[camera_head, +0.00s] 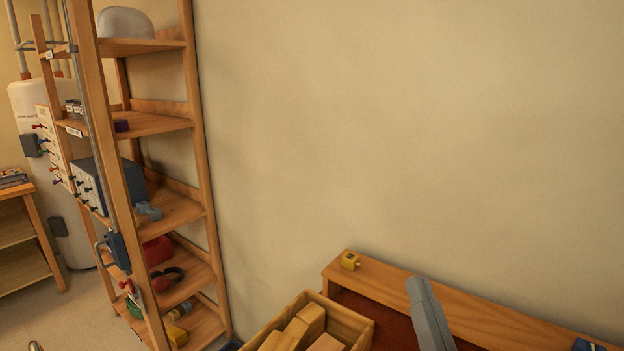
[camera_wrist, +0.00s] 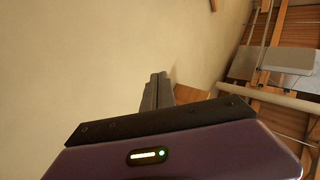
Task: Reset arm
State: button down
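My gripper (camera_wrist: 158,82) shows in the wrist view as two dark grey fingers beyond a purple housing with a small green light. The fingers lie side by side with no clear gap, and nothing shows between them. Behind them are a bare wall and wooden furniture. In the head view a grey, elongated upright shape stands at the lower right in front of the wooden ledge; I cannot tell for sure whether it is my gripper. The rest of my arm is not clearly visible.
A tall wooden shelf (camera_head: 190,130) with several items stands at the left. A wooden crate (camera_head: 345,316) of blocks sits at the bottom middle. The wall (camera_head: 420,130) is bare.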

jog(key=s+d+f+n+g, duration=0.1)
jog(key=s+d+f+g, duration=0.1)
jog(key=s+f, duration=0.6)
jog(key=s+d+f+n+g+h, duration=0.1)
jog(key=s+d+f+g, duration=0.1)
jog(key=s+f, duration=0.5)
jog(key=s+d+f+g+h, duration=0.1)
jog(key=s+f+g, duration=0.3)
jog(key=s, duration=1.3)
notch_tip(320, 180, down, 5)
jog(key=shift+s+d+r+n, duration=0.2)
jog(key=shift+s+d+n, duration=0.1)
jog(key=shift+d+n, duration=0.15)
